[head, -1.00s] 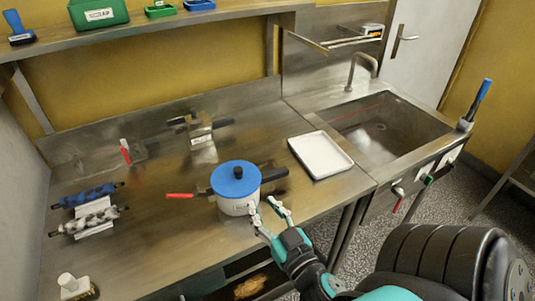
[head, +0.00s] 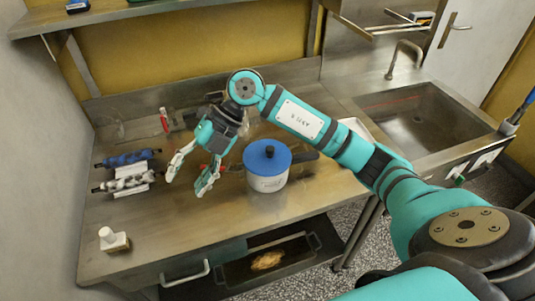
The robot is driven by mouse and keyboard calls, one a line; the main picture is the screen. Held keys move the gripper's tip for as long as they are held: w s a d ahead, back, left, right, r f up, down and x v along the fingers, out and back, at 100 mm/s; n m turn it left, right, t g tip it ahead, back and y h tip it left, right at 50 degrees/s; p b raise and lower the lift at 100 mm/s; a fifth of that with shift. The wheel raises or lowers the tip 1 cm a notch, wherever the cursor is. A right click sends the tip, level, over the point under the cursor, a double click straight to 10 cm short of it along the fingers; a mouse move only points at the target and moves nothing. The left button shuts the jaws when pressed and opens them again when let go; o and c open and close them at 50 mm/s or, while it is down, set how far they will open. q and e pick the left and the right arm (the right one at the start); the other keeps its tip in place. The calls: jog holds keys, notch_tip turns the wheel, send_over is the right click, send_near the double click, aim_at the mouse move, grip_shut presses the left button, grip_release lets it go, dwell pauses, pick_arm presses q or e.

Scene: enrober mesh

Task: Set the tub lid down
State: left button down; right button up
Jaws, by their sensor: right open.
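My right arm reaches across behind the tub from the right. My left gripper is not in view.
Blue and grey rollers (head: 128,158) lie at the left of the worktop (head: 190,230). A dark handle (head: 305,156) shows right of the tub. My arm partly covers a white tray (head: 357,128) near the sink (head: 428,125).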

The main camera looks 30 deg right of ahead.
jog(key=w+d+r+m+h, duration=0.2)
jog(key=d+r+h, duration=0.2)
jog(key=d, duration=0.8)
jog(key=w+d+r+m+h, duration=0.15)
jog(key=d+r+h, duration=0.35)
jog(key=d, duration=0.7)
jog(key=p, duration=0.4)
send_over(270, 148)
jog(key=shift+t, duration=0.4)
notch_tip(270, 148, down, 12)
jog(key=shift+s+d+r, duration=0.1)
jog(key=shift+r, duration=0.1)
notch_tip(270, 148, down, 5)
jog(key=shift+r+p, duration=0.1)
jog(key=shift+p, duration=1.05)
jog(key=shift+f, duration=0.3)
grip_shut()
